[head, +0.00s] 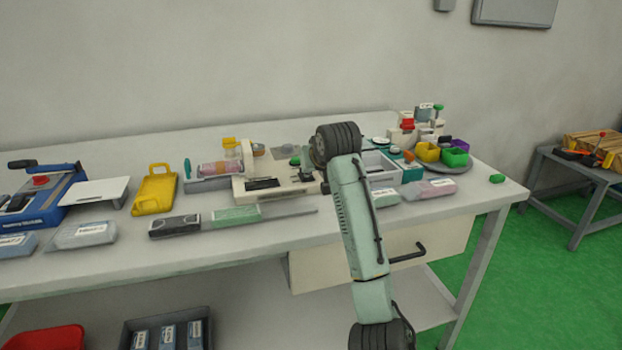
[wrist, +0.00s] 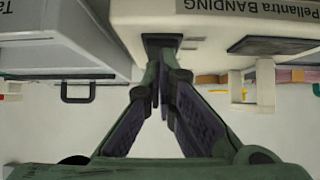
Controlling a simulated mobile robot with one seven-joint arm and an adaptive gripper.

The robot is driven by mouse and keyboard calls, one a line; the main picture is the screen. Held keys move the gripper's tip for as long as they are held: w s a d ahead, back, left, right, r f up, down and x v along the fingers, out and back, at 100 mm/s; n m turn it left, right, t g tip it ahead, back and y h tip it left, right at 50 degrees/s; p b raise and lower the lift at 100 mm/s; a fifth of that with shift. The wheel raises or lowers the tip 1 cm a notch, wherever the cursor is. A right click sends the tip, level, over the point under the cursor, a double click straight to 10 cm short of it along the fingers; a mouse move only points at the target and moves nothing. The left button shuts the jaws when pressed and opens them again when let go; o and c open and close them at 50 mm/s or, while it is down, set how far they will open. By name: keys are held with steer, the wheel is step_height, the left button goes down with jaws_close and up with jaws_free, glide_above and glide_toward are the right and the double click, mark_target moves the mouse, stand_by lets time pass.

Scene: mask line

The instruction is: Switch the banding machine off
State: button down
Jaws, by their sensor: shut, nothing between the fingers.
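The banding machine (head: 284,191) is a cream, low unit on the workbench, with a dark slot on top. In the wrist view the machine (wrist: 225,24) fills the upper right, with a label ending in "BANDING". My gripper (wrist: 160,75) is shut and empty, its tips close together beside the machine's edge. A small dark part (wrist: 161,38) shows right at the tips; I cannot tell whether it is a switch or whether they touch it. In the head view my wrist hides the gripper and the machine's right end. A green knob (head: 295,161) shows on top of the machine.
A grey-white tray (head: 380,170) stands close to the right of the machine. The drawer handle (head: 408,255) juts out below.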

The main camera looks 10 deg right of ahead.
steer(key=shift+f+t+b, duration=0.35)
steer(key=shift+f+t, duration=0.05)
steer(key=shift+f, duration=0.1)
steer(key=shift+s+r+t, duration=0.1)
steer(key=shift+r+t, duration=0.15)
steer(key=shift+t, duration=0.05)
